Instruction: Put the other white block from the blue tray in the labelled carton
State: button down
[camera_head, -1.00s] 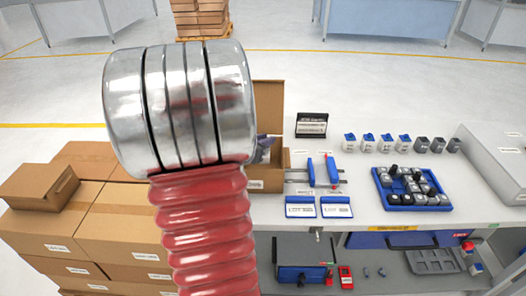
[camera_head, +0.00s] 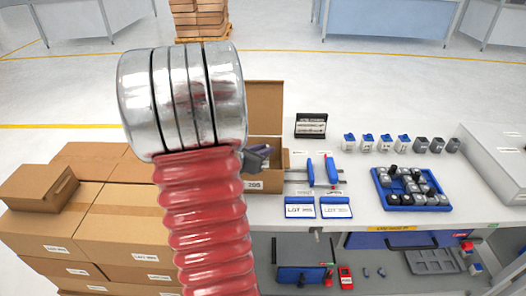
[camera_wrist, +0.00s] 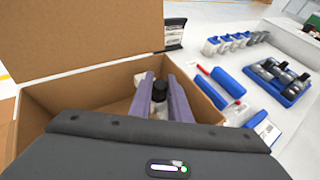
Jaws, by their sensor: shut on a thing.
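The open cardboard carton (camera_head: 272,178) stands at the left end of the bench, with a label low on its front and its back flap raised. My gripper (camera_wrist: 161,92) is shut on a white block with a black top (camera_wrist: 160,90), seen between the purple fingers in the wrist view. The fingers and block are over the carton opening (camera_wrist: 92,90); how deep they reach is unclear. In the head view my arm hides part of the gripper (camera_head: 257,156) and carton. The blue tray (camera_head: 381,184) holds several dark and white blocks; it also shows in the wrist view (camera_wrist: 256,80).
Several small white and grey containers (camera_head: 385,143) line the back of the bench. Stacked cartons (camera_head: 112,215) are at the left.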

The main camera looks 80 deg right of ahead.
jog(key=shift+f, duration=0.5)
jog(key=c, duration=1.7)
grip_release()
jog(key=shift+f, duration=0.15)
jog(key=shift+o, duration=0.2)
jog(key=shift+a, duration=0.1)
jog(key=shift+r, duration=0.6)
jog(key=v, duration=1.2)
jog(key=shift+r, duration=0.15)
jog(key=shift+w, duration=0.1)
